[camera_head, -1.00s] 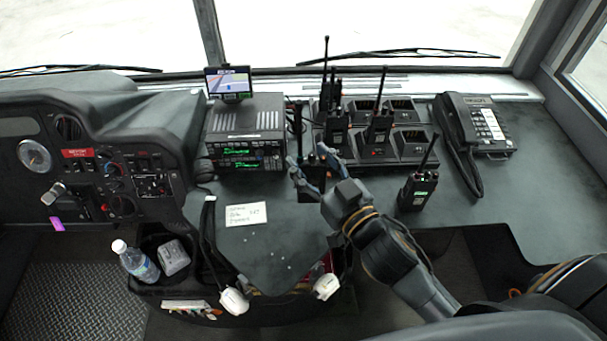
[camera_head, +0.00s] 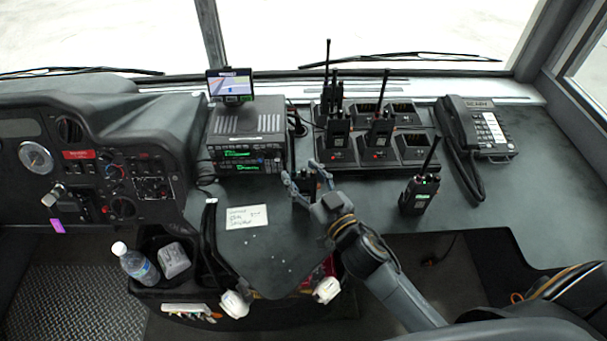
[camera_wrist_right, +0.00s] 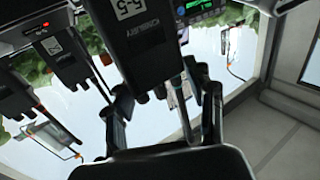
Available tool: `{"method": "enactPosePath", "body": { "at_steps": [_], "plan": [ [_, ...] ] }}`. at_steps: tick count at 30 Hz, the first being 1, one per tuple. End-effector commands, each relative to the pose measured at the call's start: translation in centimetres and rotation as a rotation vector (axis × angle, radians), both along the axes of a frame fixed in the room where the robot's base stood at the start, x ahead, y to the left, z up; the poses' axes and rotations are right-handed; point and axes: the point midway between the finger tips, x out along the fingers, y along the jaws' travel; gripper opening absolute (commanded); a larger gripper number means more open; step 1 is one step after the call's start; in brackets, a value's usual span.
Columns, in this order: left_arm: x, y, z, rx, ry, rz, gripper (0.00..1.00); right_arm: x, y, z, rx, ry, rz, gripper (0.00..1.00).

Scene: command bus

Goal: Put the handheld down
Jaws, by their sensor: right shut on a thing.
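My right gripper (camera_head: 300,182) is shut on a dark handheld radio (camera_head: 307,183) over the desk, in front of the charger bank and right of the paper note. The fingers and wrist hide much of the handheld in the head view. In the right wrist view, the fingers (camera_wrist_right: 165,105) show at the middle, with a labelled dark radio body (camera_wrist_right: 132,32) and its antenna around them, seen upside down. I cannot tell whether its base touches the desk. My left gripper is not in view.
A charger bank (camera_head: 343,160) holding several radios stands behind the gripper. Another handheld (camera_head: 419,192) stands on the desk to the right, by a desk phone (camera_head: 489,128). A radio set (camera_head: 245,140) with a screen stands left. A paper note (camera_head: 246,216) lies in front.

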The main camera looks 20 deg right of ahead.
Motion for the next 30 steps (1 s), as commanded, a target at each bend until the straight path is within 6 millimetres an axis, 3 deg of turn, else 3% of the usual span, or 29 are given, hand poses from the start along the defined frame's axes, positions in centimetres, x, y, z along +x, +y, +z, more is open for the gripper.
{"method": "enactPosePath", "body": {
  "at_steps": [3,4,7,19,23,30],
  "plan": [
    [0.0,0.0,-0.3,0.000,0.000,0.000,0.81,0.0,0.0,-0.3,0.001,-0.003,0.001,0.00],
    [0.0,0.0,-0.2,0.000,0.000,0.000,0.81,0.0,0.0,-0.3,0.000,0.000,0.000,0.60],
    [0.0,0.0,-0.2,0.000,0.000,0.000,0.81,0.0,0.0,-0.2,0.000,0.000,0.000,0.78],
    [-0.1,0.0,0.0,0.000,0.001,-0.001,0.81,-0.2,-0.1,0.0,0.000,0.001,0.000,0.78],
    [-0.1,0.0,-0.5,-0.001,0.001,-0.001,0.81,-1.9,-0.4,-0.3,0.000,0.003,0.001,0.78],
    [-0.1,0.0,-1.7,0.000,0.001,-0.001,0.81,-6.7,-1.5,-0.4,0.001,0.005,-0.001,0.78]
  ]
}}
